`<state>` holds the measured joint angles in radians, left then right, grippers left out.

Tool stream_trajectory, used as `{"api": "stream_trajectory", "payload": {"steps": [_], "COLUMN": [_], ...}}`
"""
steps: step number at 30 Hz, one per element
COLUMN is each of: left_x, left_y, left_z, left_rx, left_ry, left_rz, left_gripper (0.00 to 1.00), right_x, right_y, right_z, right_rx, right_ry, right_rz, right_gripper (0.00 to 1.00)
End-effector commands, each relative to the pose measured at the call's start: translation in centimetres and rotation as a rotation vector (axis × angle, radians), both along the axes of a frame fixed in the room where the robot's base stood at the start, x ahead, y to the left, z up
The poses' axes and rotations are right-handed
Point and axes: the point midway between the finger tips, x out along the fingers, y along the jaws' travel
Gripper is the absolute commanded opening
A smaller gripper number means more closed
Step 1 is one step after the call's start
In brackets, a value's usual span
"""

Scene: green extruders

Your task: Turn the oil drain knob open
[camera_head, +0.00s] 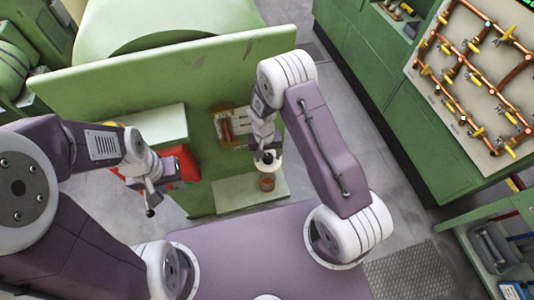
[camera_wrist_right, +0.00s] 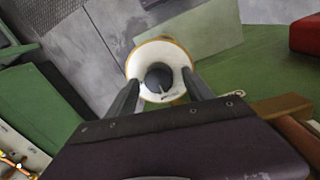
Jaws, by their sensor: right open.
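The oil drain knob appears to be the round white part with a dark centre (camera_wrist_right: 158,76) in the right wrist view. It also shows in the head view (camera_head: 267,163), low on the front of the green machine. My right gripper (camera_wrist_right: 161,88) is open, with one dark finger on each side of the white part. I cannot tell whether the fingers touch it. In the head view my right gripper (camera_head: 266,153) is small and partly hidden. My left gripper (camera_head: 151,204) hangs at the left, away from the knob; its jaw opening is too small to judge.
A brown cup (camera_head: 267,184) stands on a pale green ledge (camera_head: 232,196) below the knob. A red box (camera_head: 184,165) is near my left gripper. A green cabinet (camera_head: 395,115) and a board of pipes and yellow valves (camera_head: 500,130) stand at the right.

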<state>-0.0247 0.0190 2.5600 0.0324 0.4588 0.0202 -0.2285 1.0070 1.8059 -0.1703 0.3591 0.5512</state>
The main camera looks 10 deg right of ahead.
Motion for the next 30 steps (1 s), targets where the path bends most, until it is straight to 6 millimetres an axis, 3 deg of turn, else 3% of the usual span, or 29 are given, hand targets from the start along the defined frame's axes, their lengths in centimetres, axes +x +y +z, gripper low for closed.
{"api": "stream_trajectory", "payload": {"steps": [5,12,22,30], "left_x": [0.0,0.0,0.0,0.0], "left_y": [0.0,0.0,0.0,0.0], "left_z": [0.0,0.0,-0.5,-1.9], "left_rx": [0.000,0.000,0.000,0.000], "left_ry": [0.000,0.000,0.000,0.000], "left_rz": [0.000,0.000,0.000,0.000], "left_gripper": [0.36,0.36,0.36,0.36], "right_x": [0.0,0.0,0.1,0.1], "right_y": [0.0,0.0,0.0,-0.1], "right_z": [0.0,0.0,-0.1,-0.2], "right_rx": [0.000,0.000,0.000,0.000], "right_ry": [-0.001,-0.001,-0.002,-0.003], "right_rz": [0.000,0.000,-0.050,-0.238], "right_gripper": [0.60,0.00,0.00,0.00]}}
